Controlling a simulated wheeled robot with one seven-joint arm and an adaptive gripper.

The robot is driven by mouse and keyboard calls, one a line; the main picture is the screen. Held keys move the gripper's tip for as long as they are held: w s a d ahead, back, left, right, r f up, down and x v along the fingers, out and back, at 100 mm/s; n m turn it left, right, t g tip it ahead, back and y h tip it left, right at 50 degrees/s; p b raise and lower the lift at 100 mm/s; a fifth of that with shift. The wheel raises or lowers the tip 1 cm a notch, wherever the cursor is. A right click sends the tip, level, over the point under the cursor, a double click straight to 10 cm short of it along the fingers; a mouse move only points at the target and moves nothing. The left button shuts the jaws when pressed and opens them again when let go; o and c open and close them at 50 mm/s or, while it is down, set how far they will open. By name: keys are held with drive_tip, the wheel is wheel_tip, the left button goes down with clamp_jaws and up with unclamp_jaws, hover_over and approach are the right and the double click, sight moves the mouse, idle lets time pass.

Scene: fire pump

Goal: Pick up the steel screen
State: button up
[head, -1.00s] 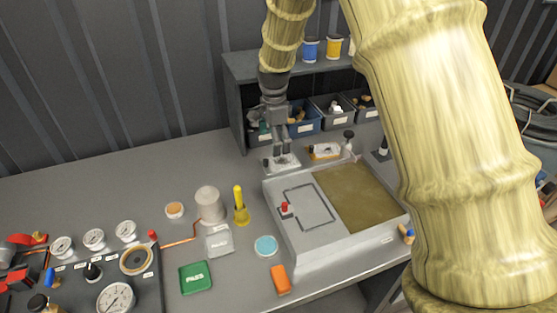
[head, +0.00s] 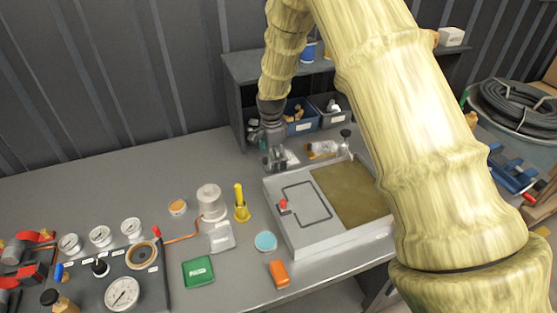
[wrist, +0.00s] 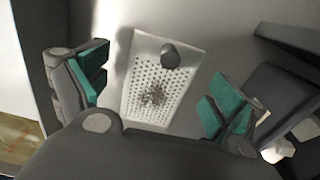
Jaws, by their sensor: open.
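The steel screen (wrist: 145,82) is a pale perforated plate with a dark round knob near one end and a dark speckled clump on its holes. It lies flat on the bench in the wrist view. In the head view a bright corner of the screen (head: 292,158) shows beside my gripper, which hides the rest. My gripper (head: 274,163) points down over the bench behind the grey box. In the wrist view my gripper (wrist: 158,88) is open, its teal pads on either side of the screen and apart from it. The jaws are empty.
The grey box (head: 297,240) with a brown panel stands just in front of my gripper. Blue bins (head: 302,124) and a shelf (head: 240,65) stand close behind. A small bottle-like item (head: 322,148) lies to the right.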

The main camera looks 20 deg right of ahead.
drive_tip(key=shift+w+f, duration=0.1)
drive_tip(key=shift+f, duration=0.05)
drive_tip(key=c, duration=0.6)
drive_tip(key=shift+s, duration=0.2)
drive_tip(key=c, duration=1.1)
clamp_jaws()
